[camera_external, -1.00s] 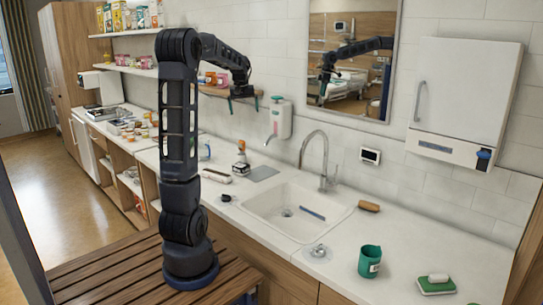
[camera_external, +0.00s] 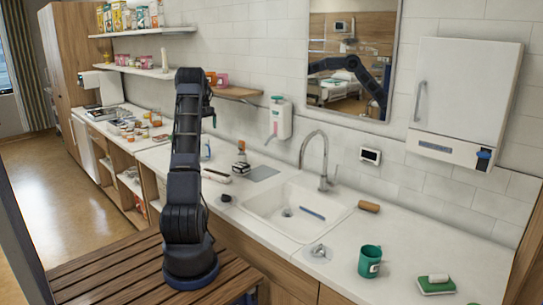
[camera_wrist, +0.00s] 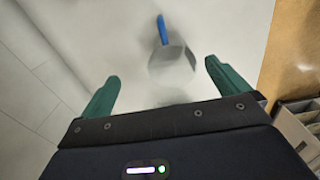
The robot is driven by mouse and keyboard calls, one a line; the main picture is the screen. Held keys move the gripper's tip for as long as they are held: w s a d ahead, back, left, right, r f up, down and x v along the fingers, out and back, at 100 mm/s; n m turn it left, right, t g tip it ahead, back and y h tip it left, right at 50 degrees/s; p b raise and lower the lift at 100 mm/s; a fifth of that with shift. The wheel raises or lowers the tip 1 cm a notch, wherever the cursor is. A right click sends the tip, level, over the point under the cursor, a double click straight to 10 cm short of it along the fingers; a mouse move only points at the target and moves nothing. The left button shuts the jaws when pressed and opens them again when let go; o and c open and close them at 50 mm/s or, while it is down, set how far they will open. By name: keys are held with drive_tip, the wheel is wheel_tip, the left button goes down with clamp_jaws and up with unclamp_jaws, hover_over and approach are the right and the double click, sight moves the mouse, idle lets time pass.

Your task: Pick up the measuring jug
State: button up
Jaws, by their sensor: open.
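In the wrist view a pale, see-through jug (camera_wrist: 170,66) with a blue handle (camera_wrist: 162,30) stands on the white counter, seen from above. It looks like the measuring jug. My gripper (camera_wrist: 162,70) is open and empty, its two green fingers apart, with the jug ahead between and beyond the fingertips. I see no contact. In the external view my arm bends over the counter and hides most of the gripper. A small blue part (camera_external: 207,149) beside the arm may be the jug's handle; the rest of it is hidden.
A green mug (camera_external: 370,261) and a sponge (camera_external: 436,284) are at the counter's right, past the sink (camera_external: 280,222). A spray-type bottle (camera_external: 241,158) and white case (camera_external: 216,174) stand right of my arm. A wooden shelf (camera_external: 236,92) juts from the wall above.

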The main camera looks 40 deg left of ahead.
sight(204, 151)
drive_tip(key=shift+n, duration=0.4)
drive_tip(key=a+f, duration=0.1)
drive_tip(key=f, duration=0.3)
drive_tip(key=a+f, duration=0.1)
drive_tip(key=f, duration=0.3)
drive_tip(key=s+a+f, duration=0.1)
drive_tip(key=f, duration=0.4)
drive_tip(key=shift+c, duration=0.2)
